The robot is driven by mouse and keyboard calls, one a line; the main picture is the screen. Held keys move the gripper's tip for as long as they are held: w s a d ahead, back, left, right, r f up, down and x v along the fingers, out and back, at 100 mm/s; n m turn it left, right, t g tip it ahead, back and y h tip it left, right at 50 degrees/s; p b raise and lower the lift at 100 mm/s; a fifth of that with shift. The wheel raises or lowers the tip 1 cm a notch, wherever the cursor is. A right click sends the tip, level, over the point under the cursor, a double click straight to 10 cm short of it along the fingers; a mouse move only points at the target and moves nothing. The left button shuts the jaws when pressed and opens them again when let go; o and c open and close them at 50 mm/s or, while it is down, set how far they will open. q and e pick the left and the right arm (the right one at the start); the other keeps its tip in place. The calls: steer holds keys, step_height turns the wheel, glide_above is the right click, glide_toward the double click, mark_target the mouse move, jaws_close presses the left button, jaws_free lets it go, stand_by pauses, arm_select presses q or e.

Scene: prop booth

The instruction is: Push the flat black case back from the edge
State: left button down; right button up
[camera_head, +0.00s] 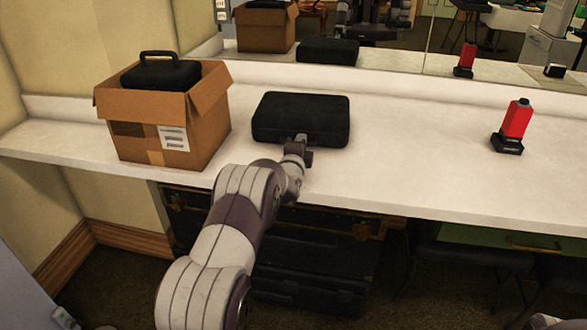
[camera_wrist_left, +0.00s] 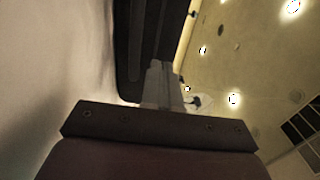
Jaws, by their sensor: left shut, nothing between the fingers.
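The flat black case (camera_head: 301,117) lies on the white counter (camera_head: 420,160), between the cardboard box and the red item. My left gripper (camera_head: 301,141) is at the near side of the case, over the counter. Its fingers are shut with nothing between them. In the left wrist view the shut fingers (camera_wrist_left: 162,85) point at the dark side of the case (camera_wrist_left: 143,40) and overlap it. I cannot tell for sure whether they touch it. My right gripper is not in view.
An open cardboard box (camera_head: 165,118) with a black handled case (camera_head: 160,74) in it stands to the left. A red and black item (camera_head: 514,125) stands at the right. A mirror runs behind the counter. Counter space behind and right of the flat case is clear.

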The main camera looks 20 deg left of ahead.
arm_select(q)
steer(key=p+v, duration=0.1)
steer(key=v, duration=0.8)
steer(key=shift+s+d, duration=0.1)
steer(key=shift+s, duration=0.25)
steer(key=shift+s+d+f, duration=0.15)
steer(key=shift+s, duration=0.2)
